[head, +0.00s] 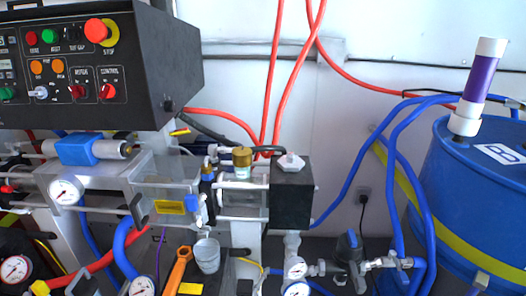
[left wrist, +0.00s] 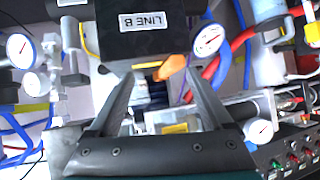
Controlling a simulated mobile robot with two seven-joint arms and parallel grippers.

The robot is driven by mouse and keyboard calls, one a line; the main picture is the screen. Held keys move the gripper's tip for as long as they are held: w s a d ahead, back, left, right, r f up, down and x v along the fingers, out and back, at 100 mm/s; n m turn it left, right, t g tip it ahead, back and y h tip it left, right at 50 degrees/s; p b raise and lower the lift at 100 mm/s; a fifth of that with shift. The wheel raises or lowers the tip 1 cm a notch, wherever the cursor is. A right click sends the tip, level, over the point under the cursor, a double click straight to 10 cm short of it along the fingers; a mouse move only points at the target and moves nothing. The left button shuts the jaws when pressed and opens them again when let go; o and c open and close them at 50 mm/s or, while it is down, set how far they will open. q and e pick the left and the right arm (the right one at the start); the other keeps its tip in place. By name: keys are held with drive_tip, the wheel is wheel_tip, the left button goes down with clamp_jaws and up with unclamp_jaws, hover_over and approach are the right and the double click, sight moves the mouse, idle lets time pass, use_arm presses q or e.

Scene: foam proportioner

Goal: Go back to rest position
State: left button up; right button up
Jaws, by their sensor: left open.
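My left gripper (left wrist: 160,74) shows in the left wrist view with its two dark fingers spread apart and nothing between the tips. Beyond the fingers are an orange handle (left wrist: 172,68) and a black box marked LINE B (left wrist: 140,28). In the head view I cannot clearly make out either gripper. The orange handle (head: 178,270) shows there at the bottom centre, beside a small grey cup (head: 207,256). My right gripper is in neither view.
A black control panel (head: 75,65) overhangs the upper left. A blue drum (head: 470,190) with a purple-and-white tube (head: 478,85) stands at the right. Red hoses (head: 275,80) and blue hoses (head: 345,190) cross the middle. Gauges (head: 66,191) and pipes crowd the lower area.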

use_arm(q)
drive_tip(key=s+d+f+m+g+h, duration=0.25)
drive_tip(key=s+g, duration=0.55)
drive_tip(key=s, duration=0.6)
wheel_tip(320, 180, down, 21)
drive_tip(key=a+m+p, duration=0.1)
drive_tip(key=a+p, duration=0.1)
drive_tip(key=s+a+f, duration=0.5)
drive_tip(key=s+f, duration=0.5)
drive_tip(key=s, duration=0.1)
drive_tip(key=shift+a+f+g+p, duration=0.25)
drive_tip(key=shift+f+g+p, duration=0.1)
drive_tip(key=shift+p, duration=0.1)
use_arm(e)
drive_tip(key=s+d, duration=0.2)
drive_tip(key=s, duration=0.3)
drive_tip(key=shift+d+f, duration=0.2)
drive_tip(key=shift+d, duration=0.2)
use_arm(q)
drive_tip(key=shift+s+y, duration=0.1)
drive_tip(key=shift+y, duration=0.15)
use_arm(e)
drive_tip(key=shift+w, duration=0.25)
